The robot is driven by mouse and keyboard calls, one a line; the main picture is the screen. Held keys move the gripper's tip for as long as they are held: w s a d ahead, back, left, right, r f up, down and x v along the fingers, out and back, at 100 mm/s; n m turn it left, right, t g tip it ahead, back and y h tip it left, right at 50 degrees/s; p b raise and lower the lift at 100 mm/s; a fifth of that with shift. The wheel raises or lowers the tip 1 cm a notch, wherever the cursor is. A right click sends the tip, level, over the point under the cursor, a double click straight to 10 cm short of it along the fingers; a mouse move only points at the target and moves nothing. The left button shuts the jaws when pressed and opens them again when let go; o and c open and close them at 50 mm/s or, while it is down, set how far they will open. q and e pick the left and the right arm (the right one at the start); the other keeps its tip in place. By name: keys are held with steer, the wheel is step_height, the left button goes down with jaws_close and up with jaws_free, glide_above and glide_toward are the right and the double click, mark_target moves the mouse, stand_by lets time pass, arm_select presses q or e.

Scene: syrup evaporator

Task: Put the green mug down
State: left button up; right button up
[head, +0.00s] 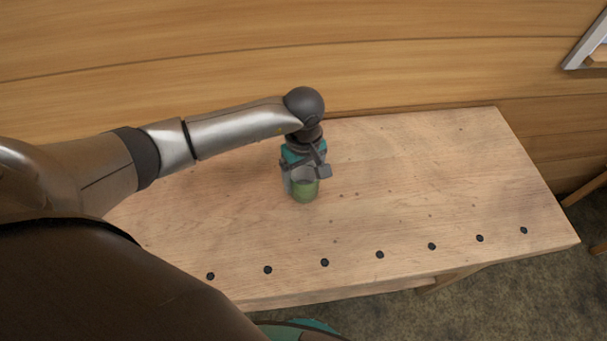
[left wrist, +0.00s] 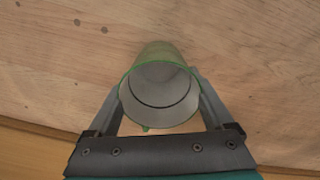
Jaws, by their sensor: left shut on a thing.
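The green mug (head: 304,190) is at my left gripper, over the middle of the wooden table (head: 420,180). My left gripper (head: 304,178) points down and is shut on the mug. In the left wrist view the mug (left wrist: 160,92) sits between the two fingers (left wrist: 160,105), its open rim facing the camera and its inside empty. The mug looks upright. I cannot tell whether its base touches the table. My right gripper is not in view.
The tabletop is clear around the mug. A row of black round dots (head: 325,262) runs along the front edge. A wooden plank wall (head: 400,60) stands behind the table.

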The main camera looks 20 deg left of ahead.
arm_select(q)
steer(key=shift+f, duration=0.1)
steer(key=o, duration=1)
steer(key=shift+o, duration=1.1)
